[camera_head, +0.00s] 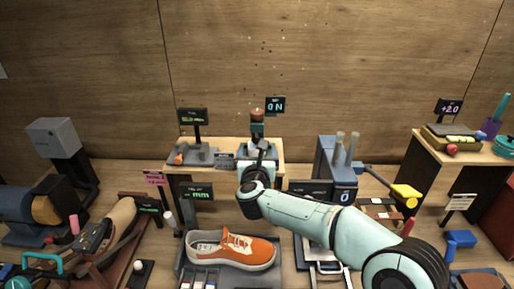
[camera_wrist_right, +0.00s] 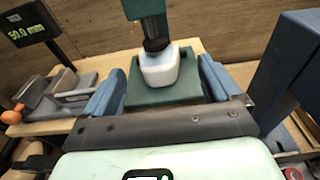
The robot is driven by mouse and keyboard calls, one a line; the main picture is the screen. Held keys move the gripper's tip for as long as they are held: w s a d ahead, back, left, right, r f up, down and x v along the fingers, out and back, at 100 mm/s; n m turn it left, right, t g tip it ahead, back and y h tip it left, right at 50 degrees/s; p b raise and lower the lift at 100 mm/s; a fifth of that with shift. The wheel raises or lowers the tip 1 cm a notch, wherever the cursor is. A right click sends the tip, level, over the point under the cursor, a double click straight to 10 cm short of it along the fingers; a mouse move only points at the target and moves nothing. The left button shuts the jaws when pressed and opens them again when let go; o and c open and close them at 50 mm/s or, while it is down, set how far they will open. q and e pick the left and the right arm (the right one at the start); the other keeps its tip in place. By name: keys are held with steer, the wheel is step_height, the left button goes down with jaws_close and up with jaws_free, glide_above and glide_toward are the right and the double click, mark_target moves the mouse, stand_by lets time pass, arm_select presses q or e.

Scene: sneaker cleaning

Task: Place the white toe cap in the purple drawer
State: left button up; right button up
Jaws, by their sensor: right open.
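The white toe cap (camera_wrist_right: 160,68) sits on a dark green stand beneath a dark press head (camera_wrist_right: 153,42) in the right wrist view. My right gripper (camera_wrist_right: 160,86) is open, with one blue finger on each side of the toe cap and space between. In the head view my right gripper (camera_head: 261,150) reaches the same green press (camera_head: 257,130) on the back shelf; the toe cap is hard to make out there. I cannot make out a purple drawer in either view. My left gripper is not in view.
An orange sneaker (camera_head: 230,252) rests on a grey holder at the front. A gauge with a display (camera_head: 193,117) stands left of the press, and a blue block machine (camera_head: 338,165) right of it. A wooden cabinet (camera_head: 455,165) stands at the right. The bench is crowded.

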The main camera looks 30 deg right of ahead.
steer(key=p+x, duration=0.1)
steer(key=x, duration=0.3)
steer(key=shift+w+a+f, duration=0.1)
steer(key=shift+w, duration=0.2)
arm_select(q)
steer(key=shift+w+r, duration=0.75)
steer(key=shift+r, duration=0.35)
arm_select(e)
steer(key=shift+s, duration=0.2)
steer(key=c, duration=1.3)
steer(key=shift+o, duration=0.2)
